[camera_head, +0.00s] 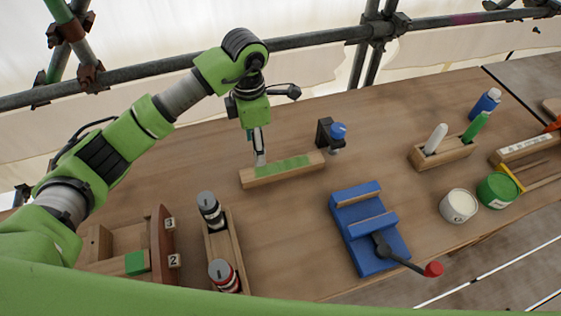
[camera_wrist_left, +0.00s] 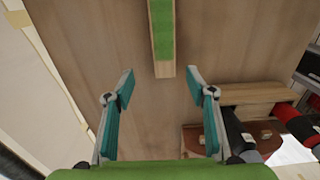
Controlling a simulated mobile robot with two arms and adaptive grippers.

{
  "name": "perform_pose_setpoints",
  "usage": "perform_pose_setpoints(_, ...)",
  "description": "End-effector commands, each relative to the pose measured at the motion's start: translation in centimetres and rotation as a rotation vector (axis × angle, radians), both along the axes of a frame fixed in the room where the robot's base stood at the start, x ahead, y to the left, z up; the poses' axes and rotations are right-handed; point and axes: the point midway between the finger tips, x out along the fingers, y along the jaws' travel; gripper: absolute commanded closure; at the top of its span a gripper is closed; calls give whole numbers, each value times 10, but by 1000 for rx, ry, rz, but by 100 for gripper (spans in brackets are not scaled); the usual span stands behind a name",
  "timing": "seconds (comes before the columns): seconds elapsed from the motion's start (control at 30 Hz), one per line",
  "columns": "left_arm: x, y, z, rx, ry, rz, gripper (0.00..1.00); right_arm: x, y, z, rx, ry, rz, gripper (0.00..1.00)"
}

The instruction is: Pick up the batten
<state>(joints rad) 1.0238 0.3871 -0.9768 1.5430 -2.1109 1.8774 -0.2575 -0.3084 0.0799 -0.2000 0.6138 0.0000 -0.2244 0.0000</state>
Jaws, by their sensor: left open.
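The batten (camera_head: 283,170) is a pale wooden bar with a green strip along its top. It lies on the wooden table near the middle of the head view. In the left wrist view the batten (camera_wrist_left: 162,42) runs in from the top edge, its near end just beyond the fingertips. My left gripper (camera_head: 260,160) points down close to the left part of the batten. In the wrist view the left gripper (camera_wrist_left: 160,84) is open and empty, its fingers apart on either side of the batten's line. My right gripper is not in view.
A black clamp with a blue knob (camera_head: 338,131) stands just right of the batten. A blue fixture (camera_head: 352,235) with a red-tipped handle, a marker holder (camera_head: 452,154) and two tins are at right. Scaffold pipes run behind.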

Motion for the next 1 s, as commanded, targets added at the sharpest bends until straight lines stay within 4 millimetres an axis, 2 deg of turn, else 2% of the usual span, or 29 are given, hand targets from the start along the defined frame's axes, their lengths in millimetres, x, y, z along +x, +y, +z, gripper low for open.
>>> perform_pose_setpoints(0.1, -2, 0, -23, 1, 6, 1, 49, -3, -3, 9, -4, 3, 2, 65)
perform_pose_setpoints(0.23, -1, -1, -44, 0, 3, 1, 49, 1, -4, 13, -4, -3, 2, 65)
perform_pose_setpoints(0.4, -1, -1, -55, 0, 1, -1, 49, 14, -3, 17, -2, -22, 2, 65)
perform_pose_setpoints(0.53, -6, -1, -67, 0, 5, 0, 49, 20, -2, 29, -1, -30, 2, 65)
perform_pose_setpoints(0.63, -10, -2, -82, 0, 6, 0, 49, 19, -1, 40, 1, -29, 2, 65)
perform_pose_setpoints(0.8, -9, -2, -103, 0, 2, 0, 49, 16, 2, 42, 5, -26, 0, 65)
perform_pose_setpoints(1.0, -8, -1, -107, -1, -1, -1, 49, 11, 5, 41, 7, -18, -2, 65)
